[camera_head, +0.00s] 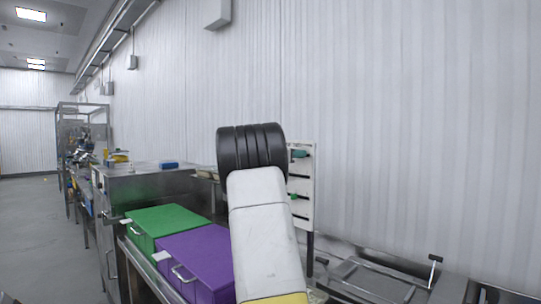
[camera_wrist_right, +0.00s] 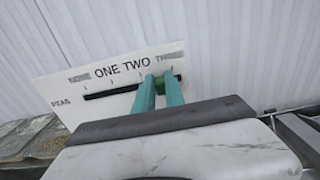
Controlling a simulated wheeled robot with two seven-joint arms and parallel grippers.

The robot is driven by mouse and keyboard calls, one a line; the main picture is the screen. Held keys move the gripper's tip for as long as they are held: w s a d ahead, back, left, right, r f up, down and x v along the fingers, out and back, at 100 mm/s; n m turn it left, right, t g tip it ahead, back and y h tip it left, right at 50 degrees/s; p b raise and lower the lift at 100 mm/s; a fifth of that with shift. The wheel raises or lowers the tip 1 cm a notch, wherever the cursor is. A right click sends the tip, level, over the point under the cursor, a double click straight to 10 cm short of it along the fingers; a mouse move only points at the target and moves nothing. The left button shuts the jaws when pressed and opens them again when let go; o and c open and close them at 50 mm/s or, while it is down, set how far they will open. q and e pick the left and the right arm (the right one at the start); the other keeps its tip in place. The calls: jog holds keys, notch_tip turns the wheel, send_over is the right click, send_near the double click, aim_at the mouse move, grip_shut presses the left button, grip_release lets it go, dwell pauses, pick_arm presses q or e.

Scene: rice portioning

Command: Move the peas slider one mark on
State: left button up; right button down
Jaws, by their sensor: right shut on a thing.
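A white board (camera_head: 305,212) stands by the wall, partly hidden behind my right arm. In the right wrist view it carries the label PEAS and the marks NONE, ONE, TWO and THREE above a black slot (camera_wrist_right: 112,92). My right gripper (camera_wrist_right: 160,88) has its teal fingers at the right part of this slot, below TWO and THREE. It is shut on the green peas slider (camera_wrist_right: 179,79), which is mostly hidden by the fingers. I cannot tell its exact mark. My left gripper is not in view.
A green box (camera_head: 165,220) and a purple box (camera_head: 205,250) stand on the steel counter left of my right arm. A metal frame (camera_head: 375,280) lies at the lower right. The wall is close behind the board. Open floor (camera_head: 35,215) shows at the far left.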

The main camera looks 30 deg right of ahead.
jog(key=shift+s+d, duration=0.2)
jog(key=shift+s, duration=0.4)
jog(key=shift+s+d, duration=0.15)
jog(key=shift+s, duration=0.4)
jog(key=c, duration=1.4)
grip_release()
jog(key=shift+s, duration=0.15)
jog(key=shift+a, duration=0.15)
jog(key=shift+a, duration=0.35)
jog(key=v, duration=0.6)
jog(key=shift+s+a, duration=0.2)
jog(key=shift+a, duration=0.15)
